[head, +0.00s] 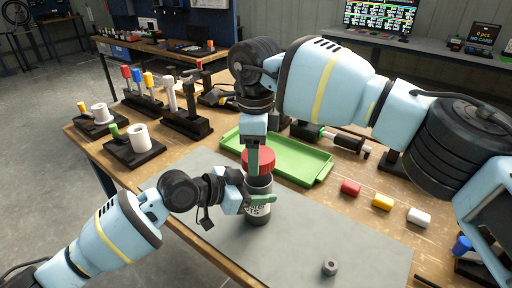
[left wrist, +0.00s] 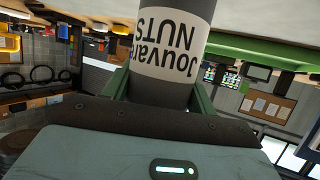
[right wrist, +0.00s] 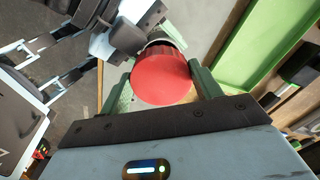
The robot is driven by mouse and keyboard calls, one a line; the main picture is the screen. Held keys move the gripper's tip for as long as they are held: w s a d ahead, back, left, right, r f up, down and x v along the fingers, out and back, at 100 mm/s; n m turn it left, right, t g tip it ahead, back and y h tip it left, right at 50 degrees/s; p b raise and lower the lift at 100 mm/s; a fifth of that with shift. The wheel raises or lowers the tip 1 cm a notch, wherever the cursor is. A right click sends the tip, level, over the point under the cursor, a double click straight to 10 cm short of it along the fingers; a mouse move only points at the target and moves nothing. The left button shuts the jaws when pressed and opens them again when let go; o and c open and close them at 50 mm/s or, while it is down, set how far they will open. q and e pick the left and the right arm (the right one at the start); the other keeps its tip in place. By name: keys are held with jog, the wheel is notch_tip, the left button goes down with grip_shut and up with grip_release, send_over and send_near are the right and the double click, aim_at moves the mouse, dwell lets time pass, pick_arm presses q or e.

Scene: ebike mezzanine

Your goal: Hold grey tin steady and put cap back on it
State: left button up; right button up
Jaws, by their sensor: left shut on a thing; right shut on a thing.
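The grey tin (head: 257,212) stands upright on the grey mat (head: 320,226), with a white label that also shows in the left wrist view (left wrist: 175,45). My left gripper (head: 258,198) is shut around the tin's side. The red cap (head: 258,161) is at the top of the tin. My right gripper (head: 254,158) comes from above and is shut on the cap; in the right wrist view the cap (right wrist: 162,80) sits between the green fingers. I cannot tell whether the cap is seated or only resting on the rim.
A green tray (head: 300,171) lies just behind the tin. A nut (head: 330,267) lies on the mat's front part. Stands with a white cup (head: 139,136) are at the left.

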jog(key=shift+f, duration=0.35)
jog(key=shift+f, duration=0.15)
jog(key=shift+f, duration=0.75)
jog(key=shift+f, duration=0.55)
dwell(0.4)
pick_arm(q)
grip_shut()
pick_arm(e)
jog(key=o, duration=1)
jog(key=shift+c, duration=0.2)
